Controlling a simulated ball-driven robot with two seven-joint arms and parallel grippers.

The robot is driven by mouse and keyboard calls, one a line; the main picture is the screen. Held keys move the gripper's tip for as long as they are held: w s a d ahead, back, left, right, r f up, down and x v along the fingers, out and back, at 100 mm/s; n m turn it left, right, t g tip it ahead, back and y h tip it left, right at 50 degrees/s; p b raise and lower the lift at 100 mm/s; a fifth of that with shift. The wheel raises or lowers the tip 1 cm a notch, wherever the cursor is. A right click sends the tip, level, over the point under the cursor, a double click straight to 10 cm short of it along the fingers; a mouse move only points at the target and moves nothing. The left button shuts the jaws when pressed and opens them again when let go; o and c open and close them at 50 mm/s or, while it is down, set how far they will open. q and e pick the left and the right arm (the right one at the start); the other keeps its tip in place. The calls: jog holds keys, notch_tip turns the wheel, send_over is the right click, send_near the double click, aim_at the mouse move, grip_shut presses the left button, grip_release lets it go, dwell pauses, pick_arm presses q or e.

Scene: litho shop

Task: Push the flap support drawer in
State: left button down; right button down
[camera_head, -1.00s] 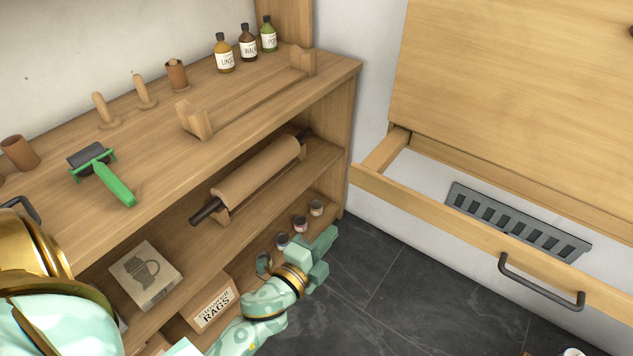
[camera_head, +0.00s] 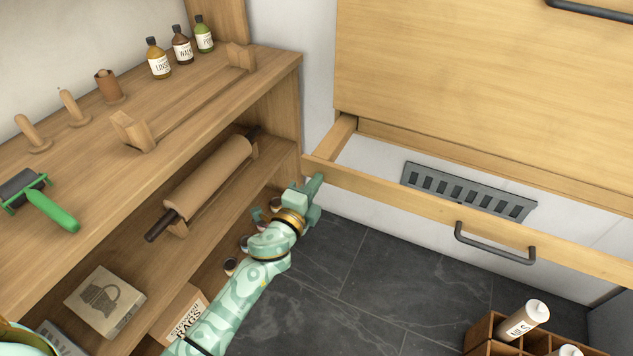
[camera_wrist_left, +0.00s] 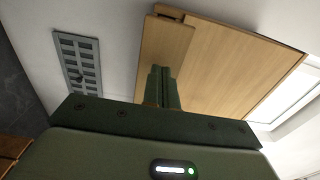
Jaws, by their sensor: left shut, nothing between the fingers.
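The flap support drawer (camera_head: 400,203) is a pale wooden frame pulled out below the large wooden flap (camera_head: 480,95). A dark bar handle (camera_head: 495,244) is on its front. My left gripper (camera_head: 313,188) is shut and empty, at the left end of the drawer's front rail. It overlaps that end in the head view; I cannot tell whether it touches. In the left wrist view the shut fingers (camera_wrist_left: 162,82) point toward the wooden drawer front and flap (camera_wrist_left: 200,60). My right gripper is not in view.
A grey wall vent (camera_head: 468,190) is behind the drawer. A wooden crate with bottles (camera_head: 485,335) stands at the lower right. The dark floor (camera_head: 370,275) between is clear.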

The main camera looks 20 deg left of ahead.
pick_arm(q)
jog(key=shift+w, duration=0.45)
